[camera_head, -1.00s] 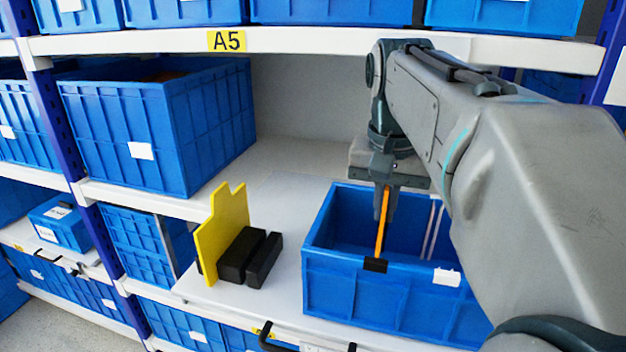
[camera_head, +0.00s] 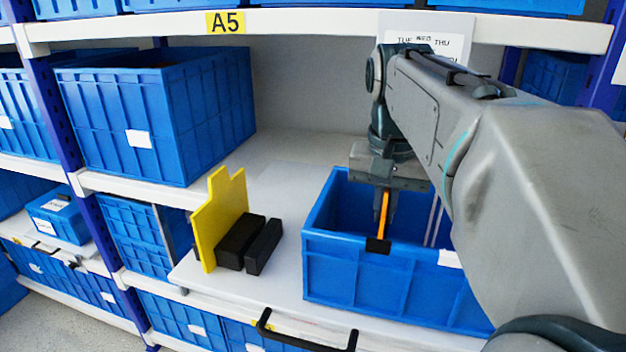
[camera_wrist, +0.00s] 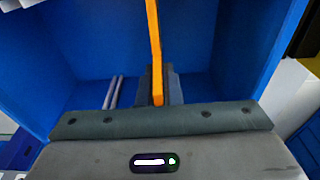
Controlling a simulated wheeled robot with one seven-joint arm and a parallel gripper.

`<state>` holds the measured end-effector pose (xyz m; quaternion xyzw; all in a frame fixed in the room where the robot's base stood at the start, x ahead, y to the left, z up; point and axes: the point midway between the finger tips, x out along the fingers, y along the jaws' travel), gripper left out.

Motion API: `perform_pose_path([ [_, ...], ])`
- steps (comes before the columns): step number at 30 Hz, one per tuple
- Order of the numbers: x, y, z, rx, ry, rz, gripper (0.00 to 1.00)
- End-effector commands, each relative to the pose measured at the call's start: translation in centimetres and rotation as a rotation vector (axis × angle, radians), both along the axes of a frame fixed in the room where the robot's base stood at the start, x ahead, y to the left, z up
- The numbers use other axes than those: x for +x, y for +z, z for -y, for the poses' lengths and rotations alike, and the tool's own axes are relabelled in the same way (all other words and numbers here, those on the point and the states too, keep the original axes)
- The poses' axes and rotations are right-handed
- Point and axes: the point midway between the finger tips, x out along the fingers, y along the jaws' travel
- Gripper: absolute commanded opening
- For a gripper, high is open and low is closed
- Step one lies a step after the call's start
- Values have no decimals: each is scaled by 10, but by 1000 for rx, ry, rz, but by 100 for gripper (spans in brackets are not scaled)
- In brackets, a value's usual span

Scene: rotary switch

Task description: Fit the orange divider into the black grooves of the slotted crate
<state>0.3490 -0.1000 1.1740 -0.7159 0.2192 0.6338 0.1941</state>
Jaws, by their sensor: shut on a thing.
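The slotted crate (camera_head: 345,277) is a blue open box on the pulled-out white shelf board. A black groove piece (camera_head: 378,246) sits on its near rim. The orange divider (camera_head: 383,214) stands on edge, seen as a thin strip, inside the crate behind the black piece. My gripper (camera_head: 386,196) points down into the crate and is shut on the divider's upper part. In the wrist view the divider (camera_wrist: 153,45) runs from my gripper (camera_wrist: 158,88) to the top of the picture. Its lower edge and whether it sits in the grooves are hidden.
A yellow stepped plate (camera_head: 220,215) stands beside two black blocks (camera_head: 248,243), left of the crate. Pale strips (camera_head: 433,222) show inside the crate, to the right of the divider. A big blue bin (camera_head: 155,125) is at the back left.

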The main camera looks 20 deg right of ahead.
Motion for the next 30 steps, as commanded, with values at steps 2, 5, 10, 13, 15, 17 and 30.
perform_pose_path([
  [2,0,0,0,-1,0,1,0],
  [5,0,1,0,-1,0,1,0],
  [10,0,0,0,0,0,0,31],
  [13,0,0,0,0,0,0,31],
  [15,0,0,0,1,0,-1,31],
  [17,0,1,0,0,0,0,31],
  [30,-7,79,-5,-2,1,4,31],
])
